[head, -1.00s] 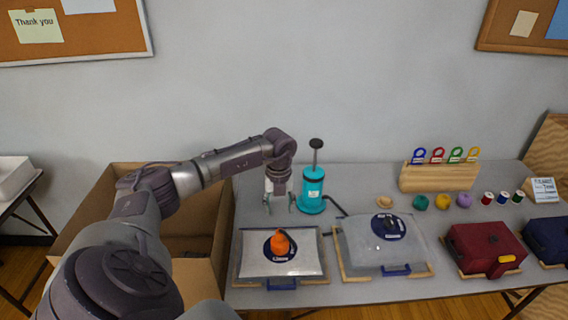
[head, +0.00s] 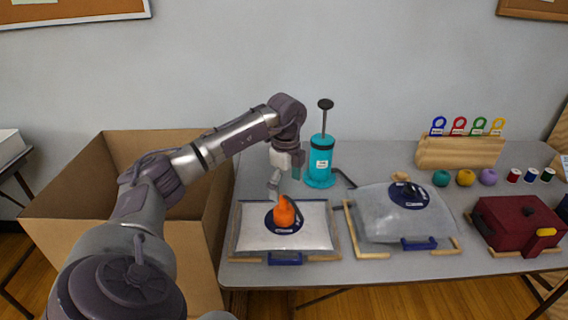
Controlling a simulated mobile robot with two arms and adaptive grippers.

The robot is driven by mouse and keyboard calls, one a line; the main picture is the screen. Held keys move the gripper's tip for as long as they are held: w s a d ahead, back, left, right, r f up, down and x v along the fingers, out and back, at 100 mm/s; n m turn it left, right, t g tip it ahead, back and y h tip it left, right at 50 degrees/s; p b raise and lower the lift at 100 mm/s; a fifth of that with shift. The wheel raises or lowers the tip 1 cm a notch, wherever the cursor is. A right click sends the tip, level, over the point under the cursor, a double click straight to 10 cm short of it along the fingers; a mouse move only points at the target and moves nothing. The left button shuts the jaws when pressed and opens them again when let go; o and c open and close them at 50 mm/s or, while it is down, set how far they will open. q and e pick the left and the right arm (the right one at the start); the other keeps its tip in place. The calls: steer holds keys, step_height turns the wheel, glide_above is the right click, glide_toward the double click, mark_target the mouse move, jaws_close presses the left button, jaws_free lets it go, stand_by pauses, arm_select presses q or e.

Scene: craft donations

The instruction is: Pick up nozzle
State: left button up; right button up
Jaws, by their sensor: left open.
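An orange nozzle (head: 284,213) stands upright on the round dark blue valve (head: 270,222) of a silver-white bag (head: 259,235). The bag lies in a wooden frame near the table's front edge. My left gripper (head: 286,181) is open and empty, with its fingers pointing down. In the picture it is just above and behind the nozzle, apart from it; the exact height is hard to tell. A teal hand pump (head: 320,163) with a black handle stands close to the right of the gripper. My right gripper is not in view.
A second, puffed grey bag (head: 375,215) with a blue valve lies to the right. Red bag (head: 503,222), yarn balls (head: 465,178), spools and a wooden tag holder (head: 460,152) are further right. A large open cardboard box (head: 60,203) stands left of the table.

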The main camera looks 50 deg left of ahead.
mark_target(286, 197)
arm_select(q)
step_height(286, 197, down, 5)
steer(key=shift+r, duration=0.2)
steer(key=f, duration=0.3)
steer(key=f+p, duration=0.1)
steer(key=f, duration=0.1)
steer(key=shift+a+f, duration=0.15)
steer(key=shift+a, duration=0.15)
steer(key=c, duration=1.2)
